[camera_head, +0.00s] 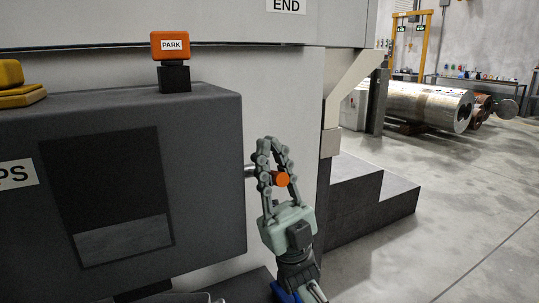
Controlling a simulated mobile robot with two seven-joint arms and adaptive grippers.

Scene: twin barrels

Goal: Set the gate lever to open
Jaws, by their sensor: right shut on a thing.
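An orange lever knob (281,180) shows between the fingers of my right gripper. A short metal rod (250,172) runs from the right side of the dark grey box (215,190) toward the knob. My right gripper (273,165) points up beside the box, its fingers closed around the knob or the rod just behind it. The fingers hide part of the lever. No open or shut marking for the lever can be read. My left gripper is not in view.
An orange block labelled PARK (171,45) stands on the box top, with a yellow part (18,82) further left. Dark steps (370,200) lie to the right. Large metal barrels (430,103) lie at the back right. The floor at right is clear.

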